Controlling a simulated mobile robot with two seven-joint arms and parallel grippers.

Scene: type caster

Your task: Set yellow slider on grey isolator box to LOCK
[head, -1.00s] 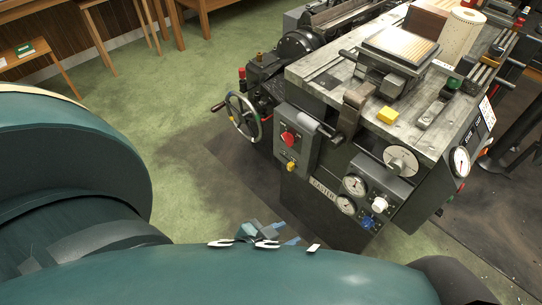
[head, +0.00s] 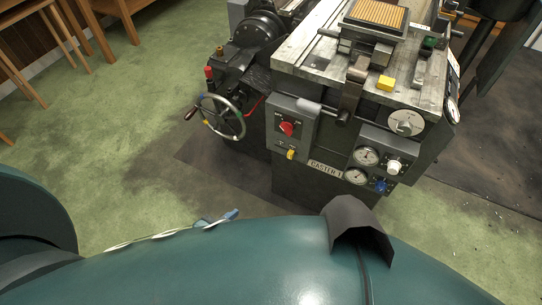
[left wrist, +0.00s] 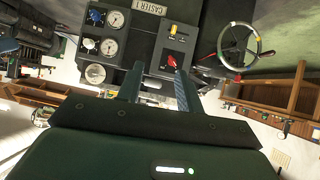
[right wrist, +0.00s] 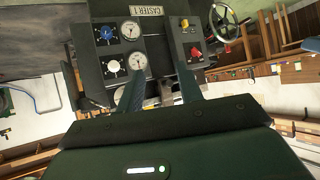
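The grey isolator box (head: 305,117) is on the front of the caster, left of the gauges. It carries a red rotary knob (head: 286,128) and, below it, the small yellow slider (head: 291,154). The slider also shows in the left wrist view (left wrist: 173,30) and right wrist view (right wrist: 184,23); its lettering is too small to read. My left gripper (head: 217,219), mostly hidden behind my arm, is below and left of the box in the head view. It is open and empty in the left wrist view (left wrist: 160,69). My right gripper (right wrist: 159,72) is open and empty, apart from the box.
A spoked handwheel (head: 222,117) stands out left of the box. Gauges (head: 366,156), a white knob (head: 394,167) and a blue knob (head: 381,186) are to its right. A yellow block (head: 386,83) lies on the caster top. Green floor (head: 125,160) is open at left.

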